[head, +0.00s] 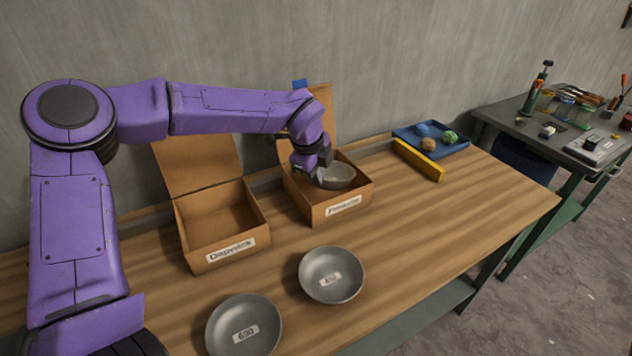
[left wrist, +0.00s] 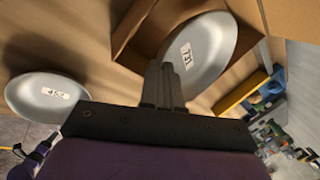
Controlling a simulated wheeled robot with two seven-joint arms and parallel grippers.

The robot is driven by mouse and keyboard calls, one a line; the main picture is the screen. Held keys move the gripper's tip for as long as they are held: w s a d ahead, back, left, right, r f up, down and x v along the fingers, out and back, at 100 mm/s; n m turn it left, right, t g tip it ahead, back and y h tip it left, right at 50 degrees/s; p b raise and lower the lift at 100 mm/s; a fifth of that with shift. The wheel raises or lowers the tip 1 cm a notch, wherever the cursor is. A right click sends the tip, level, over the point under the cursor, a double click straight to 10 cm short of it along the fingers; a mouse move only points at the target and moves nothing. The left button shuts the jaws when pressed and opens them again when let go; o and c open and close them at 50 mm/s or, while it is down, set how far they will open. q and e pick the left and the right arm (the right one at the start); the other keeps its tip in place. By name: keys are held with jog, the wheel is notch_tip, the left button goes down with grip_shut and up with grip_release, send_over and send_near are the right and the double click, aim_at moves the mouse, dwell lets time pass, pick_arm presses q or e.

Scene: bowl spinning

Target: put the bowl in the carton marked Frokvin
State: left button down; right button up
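A grey metal bowl (head: 336,176) is at the mouth of the right-hand open carton (head: 322,215). The carton's front label is too blurred to read surely as Frokvin. My left gripper (head: 316,170) is at the bowl's left rim. In the left wrist view its fingers (left wrist: 165,86) are close together on the rim of the bowl (left wrist: 208,52), which has a number label. The gripper looks shut on that rim. Whether the bowl touches the carton floor is hidden.
Another open carton (head: 223,228), marked something like Dapveics, stands to the left. Two more grey bowls, one (head: 332,275) and another (head: 244,325), sit at the table's front. A yellow bar (head: 419,160) and a blue tray (head: 431,138) with balls lie right.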

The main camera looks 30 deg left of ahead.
aim_at(316, 186)
pick_arm(q)
jog(key=f, duration=0.1)
jog(key=w+a+f, duration=0.1)
jog(key=w+f, duration=0.1)
jog(key=shift+a+p, duration=0.3)
notch_tip(316, 186, down, 3)
jog(key=shift+r+p, duration=0.2)
jog(key=shift+p, duration=0.4)
jog(key=shift+w+f, duration=0.1)
jog(key=shift+f, duration=0.25)
jog(key=c, duration=1.4)
grip_release()
jog(key=shift+o, duration=0.2)
jog(key=b+v, duration=0.2)
jog(key=v, duration=1)
